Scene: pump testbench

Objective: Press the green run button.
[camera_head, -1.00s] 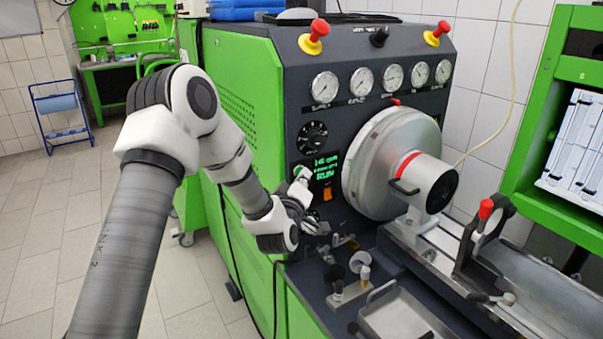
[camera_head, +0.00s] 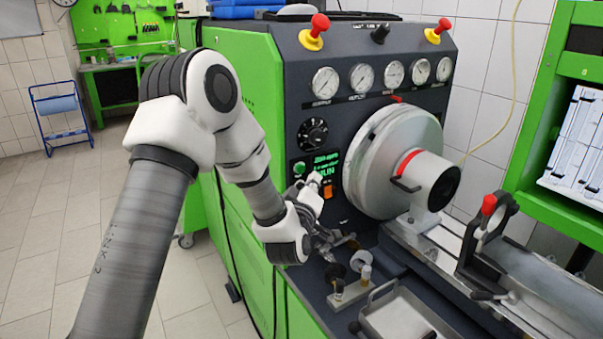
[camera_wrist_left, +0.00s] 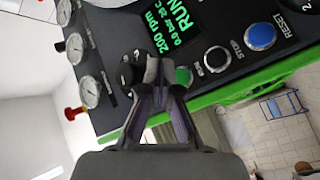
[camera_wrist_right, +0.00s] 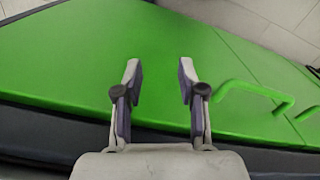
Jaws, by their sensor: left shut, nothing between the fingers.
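The green button (camera_head: 299,168) shows on the dark control panel, left of a display with green text. It also shows in the left wrist view (camera_wrist_left: 184,76), right beside my fingertips in the picture. My left gripper (camera_wrist_left: 166,82) is shut and empty. The display (camera_wrist_left: 168,28) reads 200 rpm and RUN in the left wrist view. My right gripper (camera_wrist_right: 159,82) is open and empty, shown only in the right wrist view.
A black dial (camera_head: 312,133) is above the button. A blue RESET button (camera_wrist_left: 260,36) and a STOP button (camera_wrist_left: 217,58) are close by. A large metal drum (camera_head: 390,160) stands right of the display. Fittings and a metal tray (camera_head: 400,315) lie below.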

